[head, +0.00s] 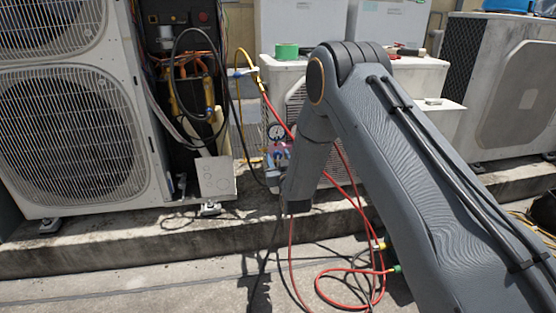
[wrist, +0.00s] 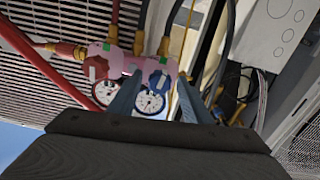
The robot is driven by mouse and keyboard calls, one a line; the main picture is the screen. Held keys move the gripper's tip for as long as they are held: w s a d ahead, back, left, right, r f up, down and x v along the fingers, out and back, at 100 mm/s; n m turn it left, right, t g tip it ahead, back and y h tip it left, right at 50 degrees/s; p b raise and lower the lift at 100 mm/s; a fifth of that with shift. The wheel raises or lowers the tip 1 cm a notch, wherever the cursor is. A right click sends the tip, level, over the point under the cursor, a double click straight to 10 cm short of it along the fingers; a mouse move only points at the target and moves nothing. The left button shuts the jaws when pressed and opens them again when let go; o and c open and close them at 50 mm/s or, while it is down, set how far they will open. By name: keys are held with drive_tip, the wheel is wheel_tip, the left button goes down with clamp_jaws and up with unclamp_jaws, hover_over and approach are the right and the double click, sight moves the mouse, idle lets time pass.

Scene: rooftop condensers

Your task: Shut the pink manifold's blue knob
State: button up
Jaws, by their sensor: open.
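The pink manifold (wrist: 128,62) fills the upper middle of the wrist view, turned over in the picture, with a red knob (wrist: 96,68) on its left and the blue knob (wrist: 160,81) on its right. Two round white gauges, a left one (wrist: 106,93) and a right one (wrist: 150,102), show below it. My gripper (wrist: 161,86) is open, with one finger on each side of the blue knob. I cannot tell whether either finger touches it. In the head view the manifold (head: 280,153) is small, beside my arm's end and partly hidden; the gripper is hard to make out there.
Red hoses (head: 351,192) run from the manifold to the ground, and a yellow hose (head: 248,62) rises above it. A large condenser (head: 78,125) with an open wiring side stands at left. Another condenser (head: 515,95) stands at right. A concrete ledge (head: 130,246) runs in front.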

drive_tip(key=shift+w+a, duration=0.1)
drive_tip(key=shift+w, duration=0.2)
drive_tip(key=c, duration=1)
drive_tip(key=shift+c, duration=0.2)
